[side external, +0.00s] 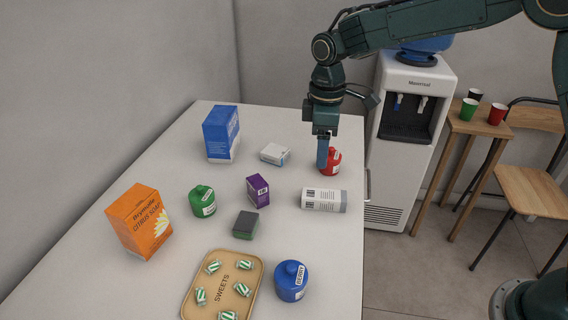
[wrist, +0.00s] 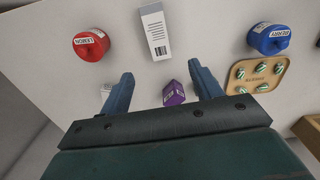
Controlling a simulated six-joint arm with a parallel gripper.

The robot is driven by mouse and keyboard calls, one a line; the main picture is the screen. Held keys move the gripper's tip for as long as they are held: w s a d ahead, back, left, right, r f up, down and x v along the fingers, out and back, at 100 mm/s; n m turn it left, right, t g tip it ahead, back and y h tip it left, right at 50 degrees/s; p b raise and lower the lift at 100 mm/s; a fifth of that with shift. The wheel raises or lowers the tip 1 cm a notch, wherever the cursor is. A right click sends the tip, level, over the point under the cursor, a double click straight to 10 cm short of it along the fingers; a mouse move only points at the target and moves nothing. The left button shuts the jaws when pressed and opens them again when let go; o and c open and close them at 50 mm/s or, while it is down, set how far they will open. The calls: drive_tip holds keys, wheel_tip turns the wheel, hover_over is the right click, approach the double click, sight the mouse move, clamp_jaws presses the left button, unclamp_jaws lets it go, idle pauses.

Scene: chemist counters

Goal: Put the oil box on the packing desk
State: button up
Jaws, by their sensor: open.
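I cannot read which box is the oil box. A small purple box (side external: 258,190) stands mid-counter; in the wrist view the purple box (wrist: 174,94) shows between my fingers, farther off. A small white-and-blue box (side external: 275,154) lies behind it, and is mostly hidden by a finger in the wrist view. A tall blue box (side external: 221,134) and an orange citrus soap box (side external: 140,222) stand at the left. My gripper (side external: 323,164) is open and empty, pointing down above the counter, near the red jar (side external: 331,162); it also shows in the wrist view (wrist: 162,84). No desk is marked as the packing desk.
The white counter (side external: 180,175) also bears a green jar (side external: 203,201), a sponge (side external: 246,225), a white barcoded pack (side external: 324,200), a blue jar (side external: 291,281) and a sweets tray (side external: 187,303). A water dispenser (side external: 410,140) stands beyond its right edge.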

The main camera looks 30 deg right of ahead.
drive_tip(key=shift+f, duration=0.15)
hover_over(317, 193)
drive_tip(key=f, duration=0.7)
drive_tip(key=shift+s+f, duration=0.2)
drive_tip(key=shift+f, duration=0.45)
drive_tip(key=shift+w+f, duration=0.15)
drive_tip(key=shift+f, duration=2.45)
drive_tip(key=c, duration=1.2)
drive_tip(key=shift+o, duration=0.2)
